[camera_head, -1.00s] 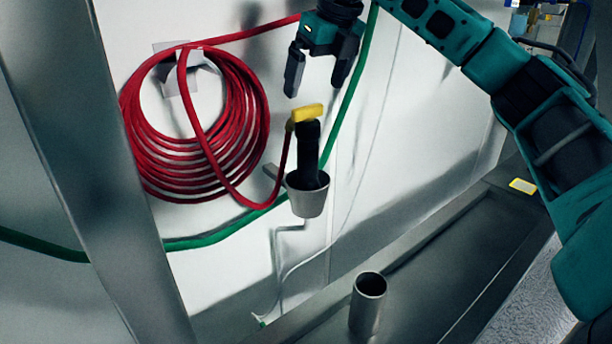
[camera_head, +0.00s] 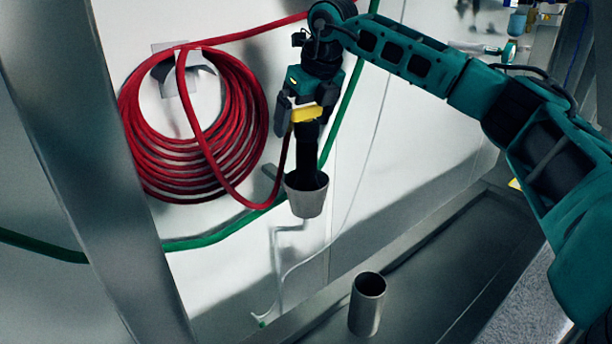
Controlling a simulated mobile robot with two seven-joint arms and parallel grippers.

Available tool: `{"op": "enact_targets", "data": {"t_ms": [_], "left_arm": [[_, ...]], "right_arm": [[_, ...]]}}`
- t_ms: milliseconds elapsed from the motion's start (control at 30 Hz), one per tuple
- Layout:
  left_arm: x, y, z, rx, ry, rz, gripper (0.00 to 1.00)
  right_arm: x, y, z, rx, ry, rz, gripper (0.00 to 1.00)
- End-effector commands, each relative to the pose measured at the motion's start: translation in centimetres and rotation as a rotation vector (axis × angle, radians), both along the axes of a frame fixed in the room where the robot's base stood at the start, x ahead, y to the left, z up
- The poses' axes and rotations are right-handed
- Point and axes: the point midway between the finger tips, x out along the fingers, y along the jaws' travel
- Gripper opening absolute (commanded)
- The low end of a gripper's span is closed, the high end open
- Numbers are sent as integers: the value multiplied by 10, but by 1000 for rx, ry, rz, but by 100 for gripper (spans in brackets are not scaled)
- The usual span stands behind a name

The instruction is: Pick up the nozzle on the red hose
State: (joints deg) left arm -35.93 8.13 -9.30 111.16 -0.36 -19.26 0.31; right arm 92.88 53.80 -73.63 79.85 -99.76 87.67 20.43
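The nozzle (camera_head: 306,144) has a black body and a yellow top piece (camera_head: 305,114). It stands upright in a grey cup-shaped holder (camera_head: 307,200) on the white wall, with its lower end hidden inside. The red hose (camera_head: 287,160) runs up to the yellow top. My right gripper (camera_head: 303,113) points down over the nozzle, with one finger on each side of the yellow top. The fingers look spread, with a small gap showing at the left one; contact at the right one is unclear. My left gripper is not in view.
The coiled red hose (camera_head: 135,130) hangs on a wall bracket to the left. A green hose (camera_head: 215,237) runs behind the holder. A metal post (camera_head: 100,170) stands at the left. An open metal tube (camera_head: 366,308) stands on the steel ledge below.

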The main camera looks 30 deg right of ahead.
Motion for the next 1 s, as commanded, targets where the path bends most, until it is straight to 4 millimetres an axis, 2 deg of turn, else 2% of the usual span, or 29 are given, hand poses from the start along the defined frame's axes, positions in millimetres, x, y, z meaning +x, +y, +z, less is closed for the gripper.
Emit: {"op": "enact_targets", "data": {"t_ms": [67, 1000], "left_arm": [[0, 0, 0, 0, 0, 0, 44], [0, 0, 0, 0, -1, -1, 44]], "right_arm": [[0, 0, 0, 0, 0, 0, 90], [0, 0, 1, 0, -1, 0, 0]]}}
